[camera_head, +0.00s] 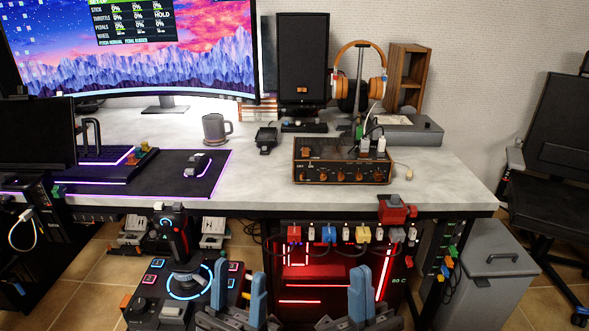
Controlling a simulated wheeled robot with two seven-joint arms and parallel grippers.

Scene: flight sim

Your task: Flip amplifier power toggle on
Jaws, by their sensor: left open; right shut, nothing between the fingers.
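The amplifier (342,160) is a black box with orange-brown trim and a row of knobs on its front. It stands on the grey desk near the right side. A small orange part (306,153) shows at the upper left of its front; it may be the power toggle, but its position is too small to tell. My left gripper (239,272) is open and empty at the bottom, below the desk's front edge. My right gripper (360,276) is shut and empty, also low in front of the desk. Both are well apart from the amplifier.
Plugs and cables (365,140) rise behind the amplifier. Orange headphones (360,62) hang on a stand behind. A grey mug (216,129) stands to the left. A joystick (180,245) is beside my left gripper. A red device (396,208) sits at the desk's front edge.

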